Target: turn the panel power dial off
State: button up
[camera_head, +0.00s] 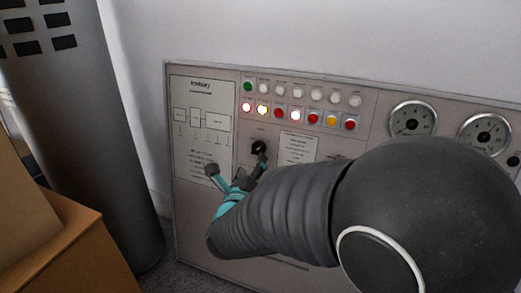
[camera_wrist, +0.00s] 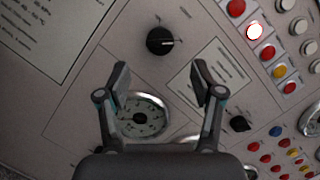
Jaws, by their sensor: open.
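The black power dial (camera_head: 258,147) sits on the grey panel (camera_head: 205,226), between two printed sheets and below the rows of lamps. In the wrist view the dial (camera_wrist: 158,41) lies just beyond my fingertips, roughly centred between them, and its pale mark points to the right. My gripper (camera_head: 237,167) is open and empty in front of the panel, with one finger close to the dial in the head view. In the wrist view both fingers of my gripper (camera_wrist: 161,80) are spread and apart from the dial. Any contact is not visible.
Lit and unlit buttons (camera_head: 295,115) run above the dial. Round gauges (camera_head: 413,121) sit at the panel's right. A second black knob (camera_wrist: 240,123) shows in the wrist view. A grey cylinder (camera_head: 95,130) and a cardboard box (camera_head: 65,250) stand left of the panel.

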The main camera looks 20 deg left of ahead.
aim_at(257, 151)
jog(key=w, duration=0.7)
jog(key=shift+w+a, duration=0.2)
jog(key=shift+a, duration=0.2)
jog(key=c, duration=1.1)
